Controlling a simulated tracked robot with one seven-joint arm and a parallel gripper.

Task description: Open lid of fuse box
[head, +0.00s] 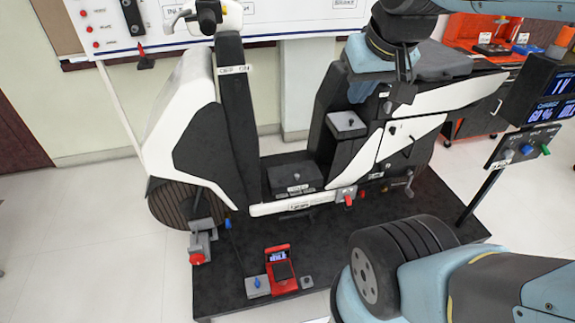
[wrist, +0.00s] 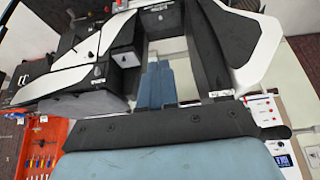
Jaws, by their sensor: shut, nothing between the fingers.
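A small dark box with a light grey lid and a knob on top, apparently the fuse box (head: 345,126), sits against the scooter's inner seat-side wall. Its lid looks shut. It also shows in the wrist view (wrist: 124,58), left of my fingertips. My gripper (head: 359,97) has blue fingers pointing down, just above and slightly right of this box in the head view. The fingers in the wrist view (wrist: 158,67) are close together and empty. They appear apart from the box. Its label is too small to read.
The cut-open white and black scooter (head: 190,130) stands on a dark platform (head: 230,290). A lower black box (head: 295,176) lies on its footboard. A red meter (head: 280,266) stands in front. An orange tool bench (head: 470,40) is at the back right.

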